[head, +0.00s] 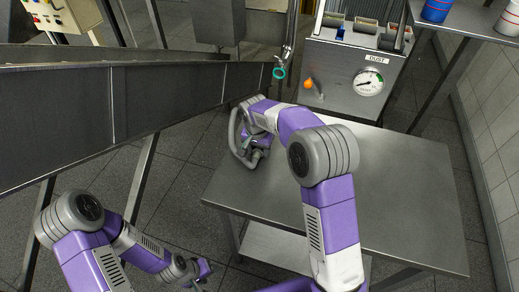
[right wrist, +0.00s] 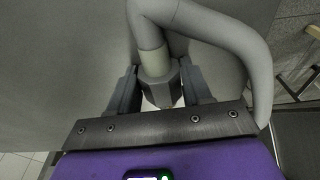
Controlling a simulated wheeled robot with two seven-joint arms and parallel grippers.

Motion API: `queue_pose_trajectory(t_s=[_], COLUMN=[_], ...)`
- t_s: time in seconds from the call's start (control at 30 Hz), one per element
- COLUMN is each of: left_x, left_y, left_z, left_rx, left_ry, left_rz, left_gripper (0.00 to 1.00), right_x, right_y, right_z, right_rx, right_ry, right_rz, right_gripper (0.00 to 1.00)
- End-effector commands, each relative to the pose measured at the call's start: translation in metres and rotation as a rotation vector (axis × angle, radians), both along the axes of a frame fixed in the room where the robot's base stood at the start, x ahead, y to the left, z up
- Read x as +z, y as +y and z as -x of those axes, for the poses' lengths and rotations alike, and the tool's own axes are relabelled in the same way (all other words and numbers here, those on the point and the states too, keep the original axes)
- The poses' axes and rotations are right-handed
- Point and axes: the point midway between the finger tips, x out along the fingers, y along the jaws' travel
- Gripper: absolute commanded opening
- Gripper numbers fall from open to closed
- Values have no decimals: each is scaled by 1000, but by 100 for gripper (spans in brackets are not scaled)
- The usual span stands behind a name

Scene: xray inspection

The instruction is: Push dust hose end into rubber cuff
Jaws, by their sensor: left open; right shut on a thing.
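The dust hose (right wrist: 235,42) is grey and bends in a loop in the right wrist view. Its end has a pale band and a dark grey angular collar (right wrist: 160,88). My right gripper (right wrist: 158,80) is shut on that collar. In the head view the hose (head: 234,133) loops beside my right gripper (head: 252,152), over the steel table's far left corner. A teal ring (head: 279,72) is at the lower end of a metal pipe, beyond and apart from the hose; I cannot tell if it is the rubber cuff. My left gripper (head: 200,272) is open, low at the bottom left.
The steel table (head: 400,205) has a clear top. Behind it stands a metal box with a DUST label, a gauge (head: 369,81) and an orange knob (head: 309,84). A long metal chute (head: 100,105) fills the left. Tubs (head: 437,10) stand on a shelf at the top right.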

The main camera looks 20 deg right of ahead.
Motion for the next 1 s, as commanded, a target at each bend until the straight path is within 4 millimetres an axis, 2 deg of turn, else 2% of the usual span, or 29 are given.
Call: queue_pose_trajectory(t_s=[0.07,0.27,1.0], left_x=[0,4,54], left_y=[0,0,0], left_z=[0,0,0], left_rx=[0,0,0], left_ry=[0,0,0], left_rz=[0,0,0], left_gripper=[54,54,54], right_x=[0,5,65], right_y=[0,0,0], right_z=[0,0,0], right_rx=[0,0,0], right_ry=[0,0,-1], right_rz=[0,0,-1], right_gripper=[12,12,12])
